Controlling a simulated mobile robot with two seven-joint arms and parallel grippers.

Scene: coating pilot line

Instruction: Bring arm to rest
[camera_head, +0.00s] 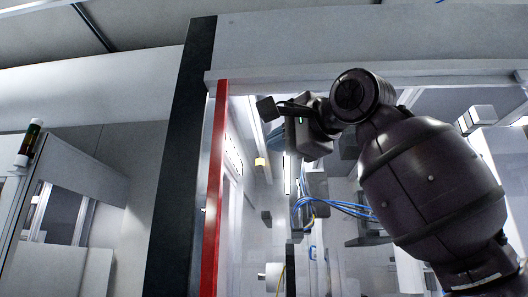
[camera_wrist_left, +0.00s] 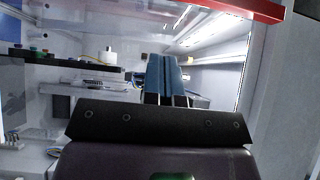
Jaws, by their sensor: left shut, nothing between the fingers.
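My left gripper (camera_head: 308,135) shows in the head view at the end of my dark arm, in front of the opening of a lit enclosure. Its fingers are hard to make out there. In the left wrist view the two blue fingers of the left gripper (camera_wrist_left: 161,76) lie side by side against each other, shut and empty. They point toward the inside of the enclosure and touch nothing that I can see. My right gripper is not in view.
A red upright edge (camera_head: 214,190) and a dark post (camera_head: 183,165) border the opening on the left. Blue cables (camera_head: 335,206) and a white roll (camera_head: 273,272) are inside. A shelf (camera_wrist_left: 85,88) carries small items. A signal lamp (camera_head: 29,142) stands far left.

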